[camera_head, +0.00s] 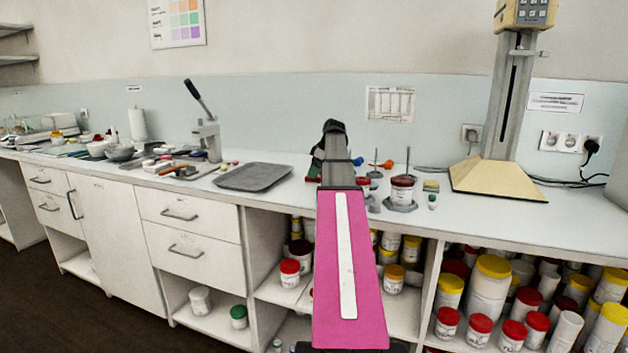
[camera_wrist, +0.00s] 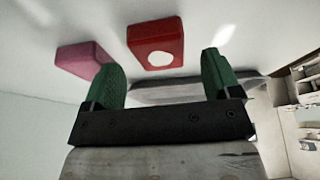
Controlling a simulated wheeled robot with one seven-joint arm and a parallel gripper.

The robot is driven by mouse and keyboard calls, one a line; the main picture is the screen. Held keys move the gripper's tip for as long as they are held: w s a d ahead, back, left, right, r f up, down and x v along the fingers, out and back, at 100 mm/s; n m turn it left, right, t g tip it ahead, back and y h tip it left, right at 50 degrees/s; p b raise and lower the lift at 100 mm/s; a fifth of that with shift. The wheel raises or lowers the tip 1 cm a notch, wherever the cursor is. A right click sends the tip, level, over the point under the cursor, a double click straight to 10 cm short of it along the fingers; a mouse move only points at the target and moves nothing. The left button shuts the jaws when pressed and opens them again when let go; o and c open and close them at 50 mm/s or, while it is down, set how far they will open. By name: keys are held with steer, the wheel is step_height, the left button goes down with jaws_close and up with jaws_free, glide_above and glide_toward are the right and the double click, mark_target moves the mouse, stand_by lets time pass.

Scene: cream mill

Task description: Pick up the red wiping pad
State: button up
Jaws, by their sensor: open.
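The red wiping pad (camera_wrist: 156,34) is a red block with a white round spot on its near face. It rests on the pale worktop in the wrist view, ahead of my gripper (camera_wrist: 160,64) and roughly between its two green fingers. The fingers are apart, with nothing seen held between them. I cannot tell how far the pad is from the fingertips. In the head view my arm covers much of this spot, and my gripper (camera_head: 316,168) shows only in part over the worktop.
A pink block (camera_wrist: 84,58) lies left of the red pad, close to the left finger. A grey tray (camera_head: 253,178) lies left of my gripper on the worktop (camera_head: 470,207). A red-lidded jar on a stand (camera_head: 402,190) is to the right. A lever press (camera_head: 207,138) stands further left.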

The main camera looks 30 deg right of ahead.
steer(key=shift+x, duration=1.1)
steer(key=c, duration=1)
steer(key=shift+r, duration=0.1)
